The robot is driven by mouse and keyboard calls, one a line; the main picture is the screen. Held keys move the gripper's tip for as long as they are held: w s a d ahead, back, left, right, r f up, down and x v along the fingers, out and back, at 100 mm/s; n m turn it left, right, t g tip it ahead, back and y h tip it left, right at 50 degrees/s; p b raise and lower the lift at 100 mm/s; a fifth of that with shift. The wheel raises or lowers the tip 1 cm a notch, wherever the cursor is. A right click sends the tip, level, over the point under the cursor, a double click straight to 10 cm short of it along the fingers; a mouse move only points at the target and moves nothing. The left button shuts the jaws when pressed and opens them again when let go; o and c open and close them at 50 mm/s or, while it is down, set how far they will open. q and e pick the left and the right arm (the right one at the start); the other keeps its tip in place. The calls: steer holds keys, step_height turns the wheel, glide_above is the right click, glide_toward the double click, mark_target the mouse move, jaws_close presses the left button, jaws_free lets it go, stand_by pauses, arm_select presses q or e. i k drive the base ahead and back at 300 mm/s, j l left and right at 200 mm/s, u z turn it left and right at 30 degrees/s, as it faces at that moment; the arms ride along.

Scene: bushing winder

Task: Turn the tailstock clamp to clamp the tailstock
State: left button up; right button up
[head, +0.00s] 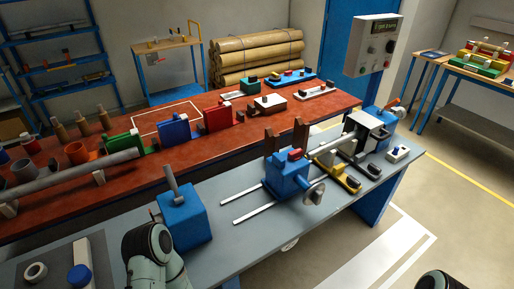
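A blue block that looks like the tailstock (284,178) stands on the grey bench at the near end of the winder, over two pale rails (245,208). A grey handwheel (315,193) is on its near right side. A small red piece (295,155) sits on top; I cannot tell for certain whether it is the clamp. A second blue block (184,220) with an upright grey lever (171,180) stands at the left. Only rounded links of my arms show, at the bottom left and bottom right corner. Neither gripper is in view, and nothing touches the tailstock.
The grey bench (235,245) has free surface between the two blue blocks. A blue machine head with an orange lever (391,103) stands at its far end. A control box (373,45) rises behind. A red table (65,195) with bushings and coloured fixtures runs alongside.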

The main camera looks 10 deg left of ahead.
mark_target(296, 155)
steer(key=l+u, duration=0.15)
steer(key=u, duration=0.35)
steer(key=i+l+u, duration=0.1)
steer(key=u, duration=0.35)
steer(key=l+u, duration=0.3)
steer(key=u, duration=0.2)
steer(key=l+u, duration=0.25)
steer(key=k+l+u, duration=0.15)
steer(key=l+u, duration=0.15)
steer(key=k+l+u, duration=0.35)
steer(key=l, duration=0.25)
steer(key=k+l, duration=0.15)
steer(key=l, duration=0.2)
steer(key=k+l+u, duration=0.15)
steer(key=l, duration=0.25)
